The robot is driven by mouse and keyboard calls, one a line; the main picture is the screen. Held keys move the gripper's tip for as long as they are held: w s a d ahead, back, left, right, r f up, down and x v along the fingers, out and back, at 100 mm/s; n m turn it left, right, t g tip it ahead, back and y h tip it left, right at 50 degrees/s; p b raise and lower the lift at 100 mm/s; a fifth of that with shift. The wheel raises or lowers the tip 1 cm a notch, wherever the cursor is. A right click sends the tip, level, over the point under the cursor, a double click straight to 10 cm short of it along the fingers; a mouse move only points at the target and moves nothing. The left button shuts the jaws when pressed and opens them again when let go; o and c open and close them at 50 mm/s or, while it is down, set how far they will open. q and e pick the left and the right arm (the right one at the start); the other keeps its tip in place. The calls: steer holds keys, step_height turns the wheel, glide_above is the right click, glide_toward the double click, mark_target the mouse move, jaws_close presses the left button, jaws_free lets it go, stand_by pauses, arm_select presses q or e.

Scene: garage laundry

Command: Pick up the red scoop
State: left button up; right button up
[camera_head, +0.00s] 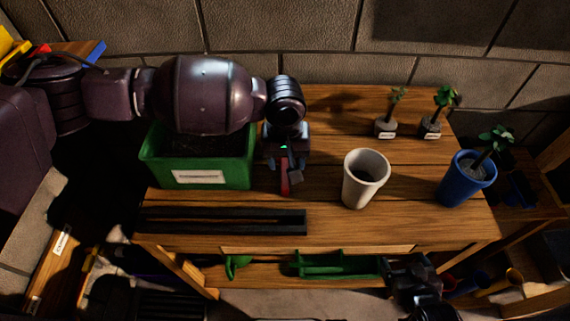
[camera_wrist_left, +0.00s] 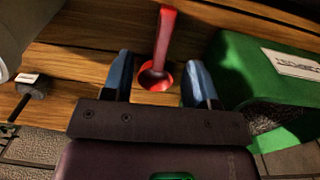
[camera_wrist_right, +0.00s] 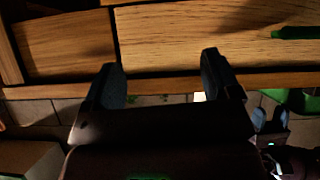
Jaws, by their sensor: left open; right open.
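The red scoop (camera_head: 285,184) lies on the wooden table, just right of the green box, partly hidden under my left gripper in the head view. In the left wrist view the scoop (camera_wrist_left: 163,48) shows whole, its round bowl between the two fingertips and its handle pointing away. My left gripper (camera_wrist_left: 158,72) is open above the scoop and holds nothing. It shows over the table in the head view (camera_head: 285,165). My right gripper (camera_wrist_right: 162,75) is open and empty, low in front of the table's front edge. It also shows at the bottom right of the head view (camera_head: 410,285).
A green box (camera_head: 200,180) with dark soil stands left of the scoop. A white cup (camera_head: 365,180), a blue pot (camera_head: 465,180) with a plant and two small seedlings stand to the right. A black tray (camera_head: 220,222) lies at the front left. A lower shelf holds green items.

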mark_target(285, 177)
arm_select(q)
steer(key=shift+w+a, duration=0.35)
step_height(285, 177, down, 5)
steer(key=shift+r+b, duration=0.1)
steer(key=shift+b, duration=0.35)
steer(key=f, duration=0.2)
steer(key=f+b, duration=0.1)
steer(key=f, duration=0.1)
steer(key=shift+w+d+f, duration=0.15)
steer(key=shift+w+f, duration=0.05)
steer(key=shift+f, duration=0.6)
arm_select(e)
step_height(285, 177, down, 2)
steer(key=shift+w+a, duration=0.15)
arm_select(q)
steer(key=shift+c, duration=0.3)
jaws_close()
arm_select(e)
steer(key=shift+s+f, duration=0.15)
steer(key=shift+s, duration=0.1)
arm_select(q)
steer(key=shift+r, duration=0.1)
